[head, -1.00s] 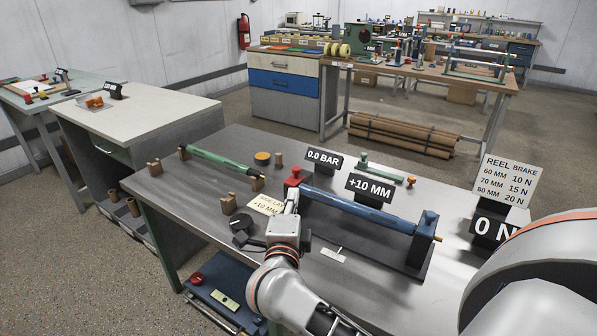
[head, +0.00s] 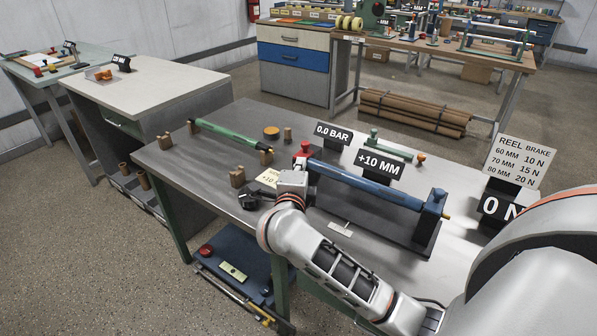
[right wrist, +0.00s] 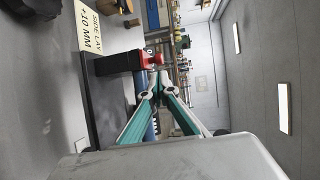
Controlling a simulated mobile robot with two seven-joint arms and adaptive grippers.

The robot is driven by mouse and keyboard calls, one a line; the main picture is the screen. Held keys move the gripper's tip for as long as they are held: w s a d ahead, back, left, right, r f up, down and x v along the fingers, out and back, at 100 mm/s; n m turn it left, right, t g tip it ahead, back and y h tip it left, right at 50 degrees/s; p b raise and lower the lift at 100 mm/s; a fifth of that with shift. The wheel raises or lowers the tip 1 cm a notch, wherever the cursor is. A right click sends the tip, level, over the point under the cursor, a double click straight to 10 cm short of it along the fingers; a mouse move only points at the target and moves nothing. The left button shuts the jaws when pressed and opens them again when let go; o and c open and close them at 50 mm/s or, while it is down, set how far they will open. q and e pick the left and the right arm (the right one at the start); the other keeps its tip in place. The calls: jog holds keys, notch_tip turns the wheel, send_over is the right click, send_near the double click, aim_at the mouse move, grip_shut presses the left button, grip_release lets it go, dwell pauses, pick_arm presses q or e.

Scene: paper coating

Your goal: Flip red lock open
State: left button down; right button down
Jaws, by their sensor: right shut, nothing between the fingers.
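The red lock (head: 303,150) sits at the left end of the blue roller (head: 365,184), on top of a dark end block. It also shows in the right wrist view (right wrist: 151,60), with a red knob standing out from it. My right gripper (head: 299,166) is at that end of the roller, mostly hidden by its own wrist in the head view. In the right wrist view its green-grey fingers (right wrist: 156,84) are shut with their tips together, empty, close beside the red lock. I cannot tell whether they touch it. My left gripper is not in view.
The "+10 MM" sign (head: 379,170) and "0.0 BAR" sign (head: 333,136) stand just behind the roller. A side lay card (head: 267,178) lies left of my wrist. A green roller (head: 228,137) lies further left. Bare grey tabletop (head: 215,165) is free there.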

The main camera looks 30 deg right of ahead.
aim_at(306, 146)
jog(key=b+x, duration=0.1)
jog(key=x, duration=0.6)
jog(key=shift+w+d+f, duration=0.1)
jog(key=shift+d+f, duration=0.1)
jog(key=shift+d, duration=0.05)
jog(key=shift+w+d, duration=0.25)
jog(key=shift+w, duration=0.05)
jog(key=shift+w+d, duration=0.15)
jog(key=shift+w, duration=0.1)
jog(key=shift+d, duration=0.15)
jog(key=d, duration=0.1)
jog(key=w+d, duration=0.1)
jog(key=d, duration=0.2)
jog(key=shift+w+d, duration=0.2)
jog(key=shift+w, duration=0.2)
